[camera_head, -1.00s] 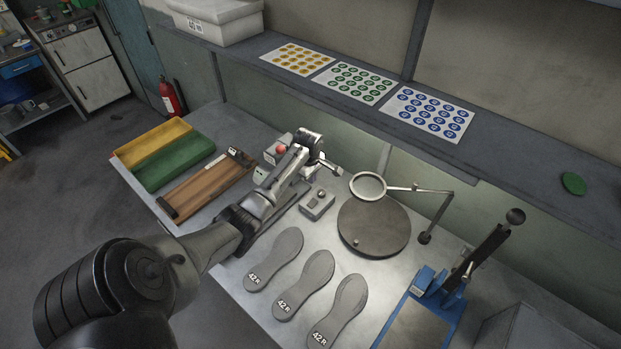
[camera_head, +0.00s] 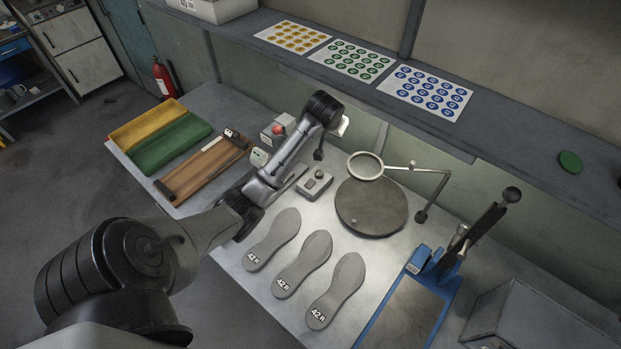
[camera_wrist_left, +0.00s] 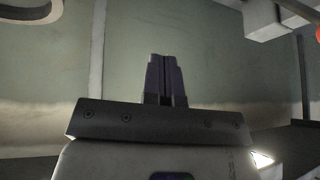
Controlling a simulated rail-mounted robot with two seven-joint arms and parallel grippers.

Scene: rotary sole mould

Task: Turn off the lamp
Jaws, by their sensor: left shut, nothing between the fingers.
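The lamp (camera_head: 366,166) is a pale ring on a jointed arm with a dark foot (camera_head: 421,215). It stands over a dark round turntable (camera_head: 371,208), and the bench around there is bright. A small grey box (camera_head: 315,183) with a knob or switch on top sits left of the turntable. My left gripper (camera_head: 318,155) hangs above and behind this small box, apart from it. In the left wrist view its dark fingers (camera_wrist_left: 165,75) are together with nothing between them. My right gripper is not in view.
A box with a red button (camera_head: 279,129) stands behind my left arm. Three grey soles (camera_head: 316,264) lie in front. A blue press (camera_head: 409,311) stands at the right. A shelf (camera_head: 420,122) with sticker sheets runs along the back.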

